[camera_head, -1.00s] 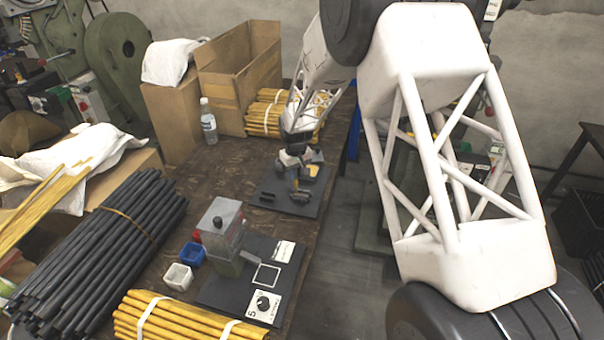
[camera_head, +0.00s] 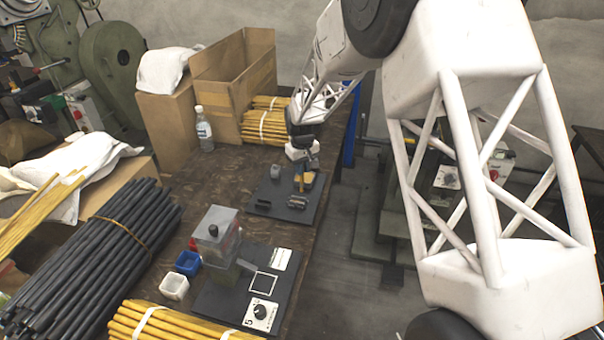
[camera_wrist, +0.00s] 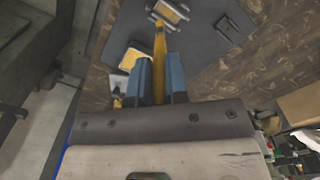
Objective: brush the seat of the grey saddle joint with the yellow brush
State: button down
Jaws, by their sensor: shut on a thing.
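My gripper (camera_wrist: 158,80) is shut on the yellow brush (camera_wrist: 159,58), seen between its blue fingers in the wrist view. In the head view, the brush (camera_head: 301,183) hangs down below my gripper (camera_head: 302,163). The grey saddle joint (camera_wrist: 169,12) lies just beyond the brush tip in the wrist view. In the head view, the saddle joint (camera_head: 297,202) sits near the front edge of the dark mat (camera_head: 262,210). The brush end is close to it; I cannot tell whether they touch. The seat's detail is too small to make out.
A dark slotted piece (camera_wrist: 232,28) and a yellow pad (camera_wrist: 131,59) flank the brush. A grey block (camera_head: 277,171) is at the mat's back left. A press (camera_head: 217,236) stands nearer on the table. A bottle (camera_head: 204,130) and cardboard box (camera_head: 232,75) are behind.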

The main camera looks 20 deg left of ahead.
jog(key=shift+r, duration=0.95)
jog(key=shift+a, duration=1.75)
jog(key=shift+f, duration=0.1)
